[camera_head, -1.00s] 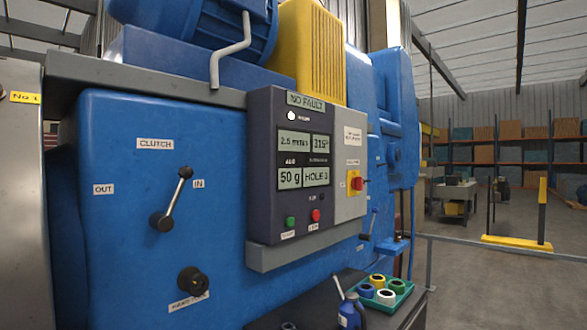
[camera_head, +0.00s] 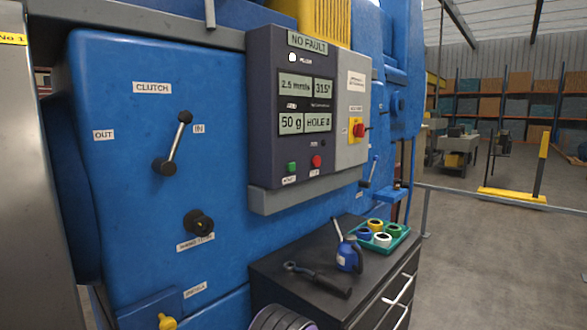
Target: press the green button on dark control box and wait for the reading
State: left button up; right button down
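The dark control box (camera_head: 268,90) is mounted on the front of the blue machine (camera_head: 110,200). Its green button (camera_head: 292,167) is at the lower left of the panel, with a red button (camera_head: 316,161) to its right. The displays (camera_head: 305,104) read "2.5 mm/s", "315°", "50 g" and a HOLE field whose last character is hard to read. A sign on top (camera_head: 307,41) says "NO FAULT", and a small white lamp (camera_head: 292,57) is below it.
A dark cabinet (camera_head: 290,268) below the box carries a wrench-like tool (camera_head: 315,279), a blue oil can (camera_head: 349,254) and a green tray (camera_head: 396,243) with several rolls. A clutch lever (camera_head: 174,143) and black knob (camera_head: 199,222) protrude on the left. Open floor lies right (camera_head: 480,250).

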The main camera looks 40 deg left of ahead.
pick_arm(q)
grip_shut()
dwell(1.7)
